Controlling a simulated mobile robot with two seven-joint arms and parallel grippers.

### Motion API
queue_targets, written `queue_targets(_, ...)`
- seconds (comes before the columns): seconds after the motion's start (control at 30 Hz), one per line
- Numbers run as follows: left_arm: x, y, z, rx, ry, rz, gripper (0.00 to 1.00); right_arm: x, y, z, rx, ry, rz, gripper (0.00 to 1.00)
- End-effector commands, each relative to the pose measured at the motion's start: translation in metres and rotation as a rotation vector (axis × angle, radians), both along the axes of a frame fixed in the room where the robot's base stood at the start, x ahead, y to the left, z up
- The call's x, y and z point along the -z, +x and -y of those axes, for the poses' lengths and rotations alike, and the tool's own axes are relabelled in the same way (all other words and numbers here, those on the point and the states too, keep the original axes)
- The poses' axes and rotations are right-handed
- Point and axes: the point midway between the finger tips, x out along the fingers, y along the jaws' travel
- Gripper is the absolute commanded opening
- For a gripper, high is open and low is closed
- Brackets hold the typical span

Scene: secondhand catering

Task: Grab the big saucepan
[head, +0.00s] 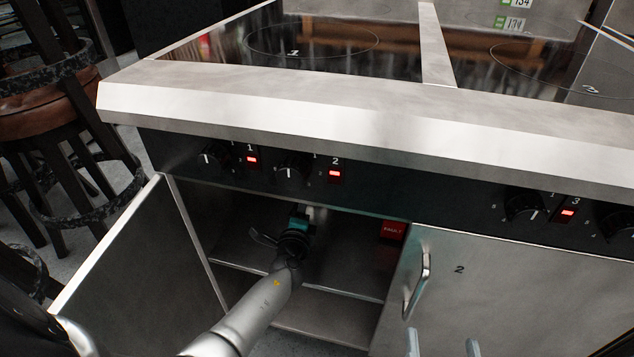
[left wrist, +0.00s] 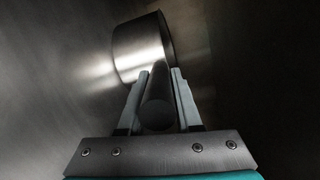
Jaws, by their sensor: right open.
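The saucepan (left wrist: 142,47), shiny metal with a dark handle (left wrist: 158,108), shows in the left wrist view, its handle pointing back at the camera. My left gripper (left wrist: 160,75) has one finger on each side of the handle. I cannot tell whether the fingers press on it. In the head view my left arm reaches into the open cabinet, with the left gripper (head: 309,212) under the upper edge of the opening; the saucepan is hidden there. My right gripper (head: 442,345) is open and empty at the bottom edge, in front of the closed door.
The open cabinet door (head: 120,265) stands left of my arm. A closed door (head: 500,290) with a metal handle (head: 418,284) is on the right. A red sign (head: 393,231) hangs inside the opening. Control knobs (head: 292,166) and the steel counter edge (head: 300,110) are above. A stool (head: 50,110) stands left.

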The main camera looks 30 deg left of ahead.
Motion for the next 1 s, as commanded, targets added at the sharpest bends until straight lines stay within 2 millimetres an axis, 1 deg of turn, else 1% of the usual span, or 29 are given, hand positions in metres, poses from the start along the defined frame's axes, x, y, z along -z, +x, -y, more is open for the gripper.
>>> queue_targets(0.03,0.0001,-0.0001,0.0000,0.000,0.000,0.000,0.26,0.0001,0.0001,-0.0001,0.000,0.000,0.000,1.00)
queue_targets(0.27,0.0002,-0.0002,0.0000,0.000,0.000,0.000,0.00,0.0002,0.0001,0.0000,0.000,0.000,-0.001,1.00)
queue_targets(1.0,0.0002,-0.0003,-0.0001,0.000,0.001,0.000,0.00,0.0000,0.0002,0.0000,0.000,0.000,-0.001,1.00)
